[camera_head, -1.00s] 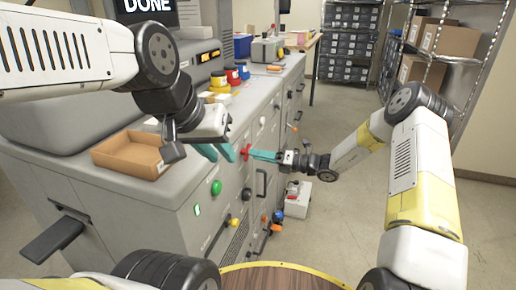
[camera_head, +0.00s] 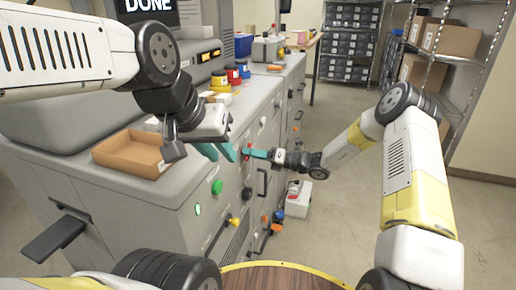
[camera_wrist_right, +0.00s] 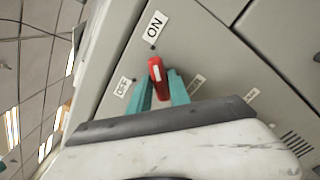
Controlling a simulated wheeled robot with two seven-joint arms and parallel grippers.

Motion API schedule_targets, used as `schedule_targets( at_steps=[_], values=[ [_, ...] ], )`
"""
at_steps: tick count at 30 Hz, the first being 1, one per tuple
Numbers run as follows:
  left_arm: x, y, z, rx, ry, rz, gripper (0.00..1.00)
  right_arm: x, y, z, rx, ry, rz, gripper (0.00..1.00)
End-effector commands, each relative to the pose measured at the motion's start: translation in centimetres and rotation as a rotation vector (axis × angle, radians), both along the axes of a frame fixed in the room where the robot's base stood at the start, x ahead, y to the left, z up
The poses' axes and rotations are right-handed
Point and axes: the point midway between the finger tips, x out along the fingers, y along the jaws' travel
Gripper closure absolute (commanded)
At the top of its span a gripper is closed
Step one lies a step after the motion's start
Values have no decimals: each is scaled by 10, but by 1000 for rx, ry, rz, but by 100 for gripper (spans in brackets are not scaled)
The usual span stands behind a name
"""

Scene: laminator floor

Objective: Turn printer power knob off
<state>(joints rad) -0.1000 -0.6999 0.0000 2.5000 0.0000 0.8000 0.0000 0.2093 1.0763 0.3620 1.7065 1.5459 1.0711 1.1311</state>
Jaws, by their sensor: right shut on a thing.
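The red knob (camera_wrist_right: 156,76) with a white mark is on the machine's grey front panel in the right wrist view. It lies between the teal fingers of my right gripper (camera_head: 249,154), which is shut on it. The knob's white-marked end points up toward the ON label (camera_wrist_right: 155,27). The OFF label (camera_wrist_right: 123,87) is to its left. In the head view the knob (camera_head: 247,148) is small and partly hidden by the fingers. My left gripper (camera_head: 217,152) hangs near the cabinet's top edge, open and empty, its teal fingers apart.
The grey machine (camera_head: 160,205) carries a cardboard tray (camera_head: 125,166) on top. A green button (camera_head: 217,187) and several other knobs are on its front. A screen (camera_head: 146,6) reads DONE. Shelves with boxes stand at the back right. The floor right of the machine is mostly clear.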

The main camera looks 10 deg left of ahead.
Motion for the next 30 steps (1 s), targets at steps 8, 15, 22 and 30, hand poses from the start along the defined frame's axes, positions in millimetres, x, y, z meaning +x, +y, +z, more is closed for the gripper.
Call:
schedule_targets(
  at_steps=[8, 15, 22, 30],
  values=[
    [0, 0, 0, 0, 0, 0, 74, 0, -1, -1, -17, -78, -1, 100],
    [0, 0, 0, 0, 0, 0, 74, 1, -1, -1, -49, -252, -2, 100],
    [0, 0, 0, 0, 0, 0, 74, 1, -1, -1, -92, -466, -2, 100],
    [0, 0, 0, 0, 0, 0, 74, 2, -2, -2, -141, -718, -2, 100]
  ],
)
